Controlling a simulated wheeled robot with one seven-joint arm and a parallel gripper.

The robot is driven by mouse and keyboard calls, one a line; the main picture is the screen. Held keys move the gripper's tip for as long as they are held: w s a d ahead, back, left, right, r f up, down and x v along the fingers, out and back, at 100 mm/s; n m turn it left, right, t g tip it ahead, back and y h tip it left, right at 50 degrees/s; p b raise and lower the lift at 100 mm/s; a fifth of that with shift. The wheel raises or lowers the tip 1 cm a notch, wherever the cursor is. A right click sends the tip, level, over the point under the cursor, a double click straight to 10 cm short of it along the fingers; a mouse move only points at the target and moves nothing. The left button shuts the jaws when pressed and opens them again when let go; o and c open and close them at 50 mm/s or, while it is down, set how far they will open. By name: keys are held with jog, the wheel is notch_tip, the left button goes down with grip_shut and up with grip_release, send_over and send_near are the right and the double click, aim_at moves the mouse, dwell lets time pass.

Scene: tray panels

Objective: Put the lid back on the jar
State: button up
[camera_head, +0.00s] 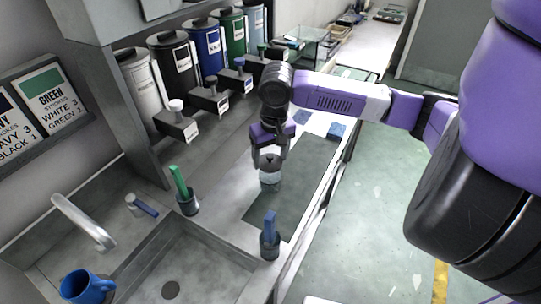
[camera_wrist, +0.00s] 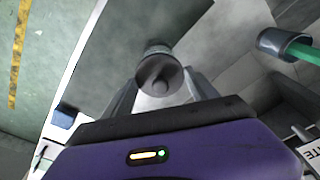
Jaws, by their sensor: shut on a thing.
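The jar (camera_head: 270,181) is a small clear vessel on the dark grey mat, below my gripper (camera_head: 269,152). The lid is a dark grey disc with a round knob; it shows in the wrist view (camera_wrist: 160,76) between my fingers. My gripper (camera_wrist: 160,88) is shut on the lid and points down over the jar. In the wrist view a sliver of the jar (camera_wrist: 157,48) shows past the lid's edge. The lid is at or just above the jar's mouth; I cannot tell whether they touch, as the fingers partly hide the place.
The dark mat (camera_head: 296,195) is otherwise clear. A cup with a green-handled tool (camera_head: 188,204) stands left, and one with a blue-handled tool (camera_head: 270,244) stands in front. A sink (camera_head: 190,262) and blue mug (camera_head: 86,287) lie nearer. Several canisters with dispensers (camera_head: 208,52) line the back.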

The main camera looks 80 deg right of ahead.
jog(key=o, duration=1.6)
jog(key=shift+c, duration=0.2)
jog(key=shift+r, duration=0.15)
jog(key=shift+r+p, duration=3.15)
jog(key=shift+r, duration=0.25)
grip_shut()
